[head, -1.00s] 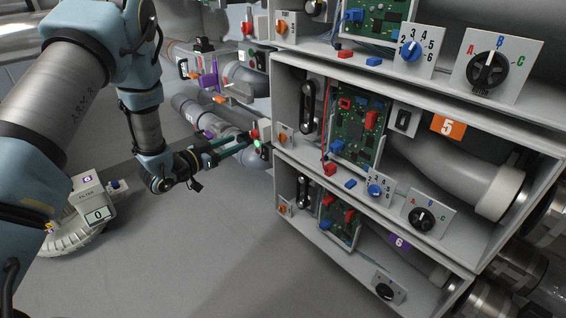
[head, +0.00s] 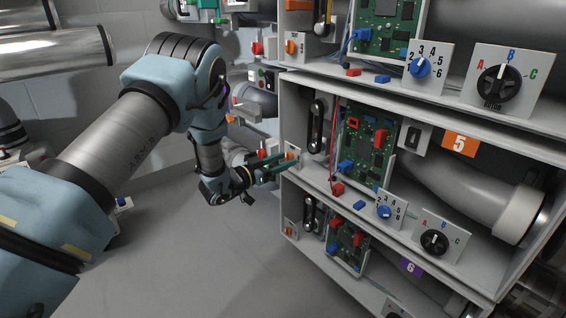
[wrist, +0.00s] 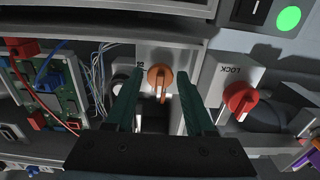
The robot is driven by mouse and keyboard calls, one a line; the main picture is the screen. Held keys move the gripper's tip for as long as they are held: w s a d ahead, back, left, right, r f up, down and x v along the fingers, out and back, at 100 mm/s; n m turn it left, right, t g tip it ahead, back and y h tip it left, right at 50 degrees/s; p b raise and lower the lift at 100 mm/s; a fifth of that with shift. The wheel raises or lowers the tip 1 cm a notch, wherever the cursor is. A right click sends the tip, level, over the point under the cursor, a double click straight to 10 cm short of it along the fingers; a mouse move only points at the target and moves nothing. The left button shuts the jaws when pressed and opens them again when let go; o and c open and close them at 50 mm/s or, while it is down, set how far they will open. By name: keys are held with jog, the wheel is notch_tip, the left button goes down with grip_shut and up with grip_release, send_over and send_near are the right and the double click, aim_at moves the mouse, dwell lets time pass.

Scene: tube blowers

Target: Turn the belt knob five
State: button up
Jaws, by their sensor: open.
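An orange knob (wrist: 160,78) on a pale plate sits at the left end of the shelf marked with the orange "5" sign (head: 460,143). Its handle points straight down in the wrist view. My gripper (wrist: 157,88) is open, with one dark green finger on each side of the knob and a gap on both sides in the picture. In the head view my gripper (head: 287,161) reaches that end of shelf five, and its fingers partly cover the knob. I cannot tell whether the fingertips are level with the knob in depth.
In the wrist view, a red LOCK knob (wrist: 238,97) stands just right of the fingers, and a green circuit board (wrist: 45,90) with wires is at left. A lit green button (wrist: 288,18) is at upper right. Open floor (head: 190,265) lies below the arm.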

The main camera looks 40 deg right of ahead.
jog(key=shift+d, duration=0.1)
grip_shut()
dwell(0.4)
jog(key=m+b, duration=0.1)
jog(key=m, duration=0.3)
jog(key=shift+f+m+b, duration=0.1)
jog(key=shift+m+b, duration=0.2)
jog(key=shift+b, duration=0.1)
jog(key=m+b, duration=0.2)
jog(key=m, duration=0.2)
jog(key=shift+m, duration=0.3)
jog(key=m+b, duration=0.3)
jog(key=m, duration=0.2)
jog(key=shift+m+b, duration=1.35)
jog(key=shift+m, duration=0.55)
